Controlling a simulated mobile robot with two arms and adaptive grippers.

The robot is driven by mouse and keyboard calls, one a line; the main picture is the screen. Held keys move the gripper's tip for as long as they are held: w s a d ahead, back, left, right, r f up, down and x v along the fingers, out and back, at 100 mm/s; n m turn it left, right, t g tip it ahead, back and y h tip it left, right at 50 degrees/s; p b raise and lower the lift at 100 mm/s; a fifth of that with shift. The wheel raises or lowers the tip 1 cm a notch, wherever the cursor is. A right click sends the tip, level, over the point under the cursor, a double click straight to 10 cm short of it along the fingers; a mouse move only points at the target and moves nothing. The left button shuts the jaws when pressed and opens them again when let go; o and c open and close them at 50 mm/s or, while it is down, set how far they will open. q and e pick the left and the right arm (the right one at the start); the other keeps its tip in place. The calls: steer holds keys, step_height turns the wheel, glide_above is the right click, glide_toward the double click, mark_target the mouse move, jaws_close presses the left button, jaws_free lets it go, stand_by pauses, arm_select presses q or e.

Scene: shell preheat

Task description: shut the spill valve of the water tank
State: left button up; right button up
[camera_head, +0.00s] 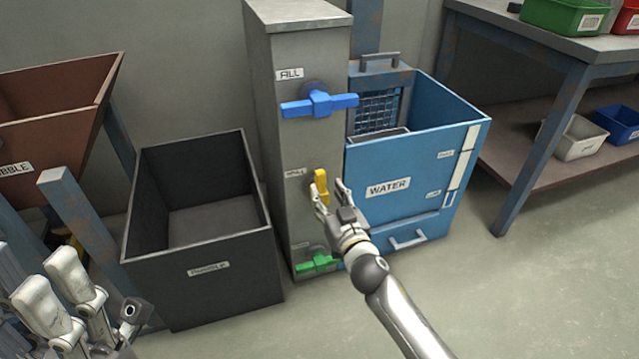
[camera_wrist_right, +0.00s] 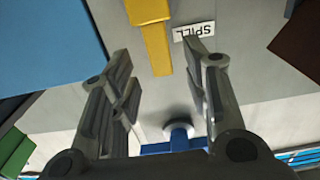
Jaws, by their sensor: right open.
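The yellow spill valve handle (camera_head: 321,183) stands upright on the front of the grey column (camera_head: 268,100), beside the blue water tank (camera_head: 430,160). My right gripper (camera_head: 331,190) is open in front of it and partly hides it. In the right wrist view, the picture is upside down, and the yellow handle (camera_wrist_right: 154,40) shows between and beyond the two fingers (camera_wrist_right: 160,62), beside the SPILL label (camera_wrist_right: 194,32); I see no contact. My left gripper (camera_head: 55,280) is at the lower left, fingers apart and empty, far from the valve.
A blue FILL handle (camera_head: 320,103) lies crosswise above the yellow one, and a green handle (camera_head: 317,263) is below. A dark open bin (camera_head: 205,285) stands left of the column. A workbench (camera_head: 560,60) with small bins is at the right. The floor in front is clear.

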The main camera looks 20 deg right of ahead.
mark_target(322, 184)
steer(key=shift+w+a+b, duration=0.1)
steer(key=shift+w+b, duration=0.6)
steer(key=shift+w, duration=2.35)
jaws_close()
